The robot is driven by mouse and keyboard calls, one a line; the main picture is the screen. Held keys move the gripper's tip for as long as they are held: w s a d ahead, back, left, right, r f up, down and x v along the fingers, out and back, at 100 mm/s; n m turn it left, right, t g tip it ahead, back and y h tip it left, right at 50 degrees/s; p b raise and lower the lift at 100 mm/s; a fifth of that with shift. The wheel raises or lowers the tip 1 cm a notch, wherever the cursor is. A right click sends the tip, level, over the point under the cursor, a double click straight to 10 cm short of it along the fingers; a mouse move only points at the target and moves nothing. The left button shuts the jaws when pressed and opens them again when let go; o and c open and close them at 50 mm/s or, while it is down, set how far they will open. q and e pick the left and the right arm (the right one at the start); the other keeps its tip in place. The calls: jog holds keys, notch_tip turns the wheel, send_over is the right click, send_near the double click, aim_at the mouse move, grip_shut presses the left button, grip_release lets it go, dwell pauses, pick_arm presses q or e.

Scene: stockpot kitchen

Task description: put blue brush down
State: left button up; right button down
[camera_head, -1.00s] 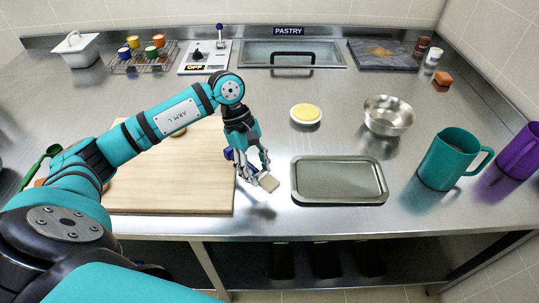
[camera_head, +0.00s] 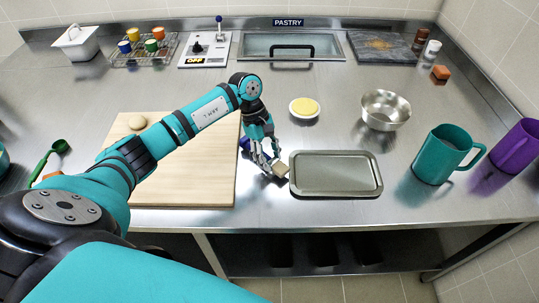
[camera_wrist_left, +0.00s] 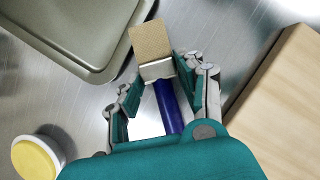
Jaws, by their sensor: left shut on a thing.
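The blue brush has a blue handle (camera_wrist_left: 167,106), a metal ferrule and tan bristles (camera_wrist_left: 150,42). In the head view its bristles (camera_head: 282,171) are beside the left rim of the grey tray (camera_head: 337,189). My left gripper (camera_head: 272,165) is shut on the brush, low over the steel counter between the cutting board and the tray. In the wrist view the fingers (camera_wrist_left: 162,88) flank the handle and ferrule, and the bristles point away from the palm. Whether the brush touches the counter I cannot tell. My right gripper is not in view.
A wooden cutting board (camera_head: 190,185) with a dough ball (camera_head: 137,122) lies left of the gripper. A yellow-topped white dish (camera_head: 304,108), a steel bowl (camera_head: 386,111) and a teal jug (camera_head: 443,155) stand beyond and to the right. A narrow counter strip separates board and tray.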

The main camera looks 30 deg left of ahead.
pick_arm(q)
jog(key=shift+f+b, duration=0.35)
jog(key=shift+b, duration=0.1)
jog(key=o, duration=1.1)
jog(key=shift+o, duration=0.2)
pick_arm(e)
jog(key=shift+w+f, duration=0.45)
pick_arm(q)
jog(key=shift+r, duration=0.1)
